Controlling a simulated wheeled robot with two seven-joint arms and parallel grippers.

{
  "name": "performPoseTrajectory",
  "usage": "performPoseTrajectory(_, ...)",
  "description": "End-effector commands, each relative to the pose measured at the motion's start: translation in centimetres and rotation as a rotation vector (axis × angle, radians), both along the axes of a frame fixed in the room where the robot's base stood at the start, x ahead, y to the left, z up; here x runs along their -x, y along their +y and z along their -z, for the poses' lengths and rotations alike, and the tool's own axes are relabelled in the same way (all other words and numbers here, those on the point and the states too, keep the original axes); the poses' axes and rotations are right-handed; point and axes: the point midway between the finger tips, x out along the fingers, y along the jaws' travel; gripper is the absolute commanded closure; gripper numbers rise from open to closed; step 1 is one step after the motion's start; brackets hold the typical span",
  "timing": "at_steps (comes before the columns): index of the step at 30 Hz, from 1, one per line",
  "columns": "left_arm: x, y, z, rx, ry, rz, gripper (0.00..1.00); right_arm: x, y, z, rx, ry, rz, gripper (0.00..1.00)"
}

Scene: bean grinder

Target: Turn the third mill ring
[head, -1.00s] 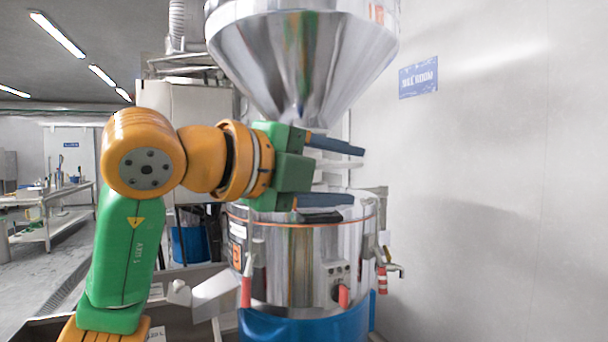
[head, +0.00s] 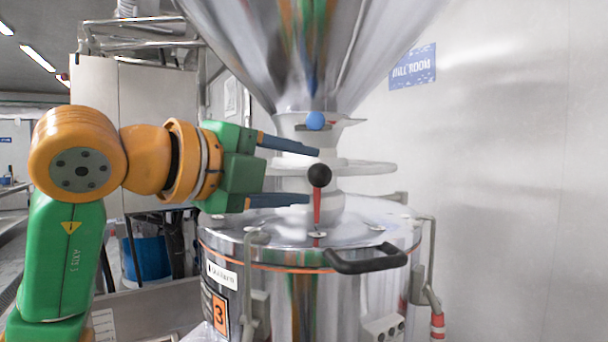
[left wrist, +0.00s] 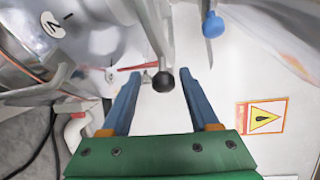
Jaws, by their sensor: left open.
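The mill (head: 275,290) stands ahead, with an orange label (head: 220,314) reading 3 on its side. Between its lid and the steel hopper (head: 300,50) is a pale neck with a ring (head: 362,168). A red lever (head: 317,205) with a black knob (head: 319,175) stands in front of the neck. My left gripper (head: 313,176) is open, fingers pointing right, with the knob near its fingertips. In the left wrist view, the black knob (left wrist: 163,80) shows between the open fingers of the left gripper (left wrist: 160,74); contact cannot be told. The right gripper is out of view.
A blue knob (head: 315,121) sits at the hopper's outlet. A black handle (head: 366,259) sticks out from the lid's front edge. A white wall with a blue sign (head: 413,66) is at right. A blue container (head: 147,259) stands behind my left arm.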

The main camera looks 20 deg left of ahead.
Motion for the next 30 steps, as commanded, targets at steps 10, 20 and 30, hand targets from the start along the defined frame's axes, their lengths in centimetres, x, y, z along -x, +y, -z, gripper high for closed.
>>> performPoseTrajectory(10,-3.7,-1.5,0.1,-0.001,0.005,0.001,0.39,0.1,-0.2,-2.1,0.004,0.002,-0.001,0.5)
performPoseTrajectory(20,-6.5,-2.7,1.0,0.0,-0.001,0.0,0.39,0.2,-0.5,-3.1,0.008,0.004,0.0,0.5)
performPoseTrajectory(30,-6.5,-2.7,1.0,0.0,0.0,0.0,0.95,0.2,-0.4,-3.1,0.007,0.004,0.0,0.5)
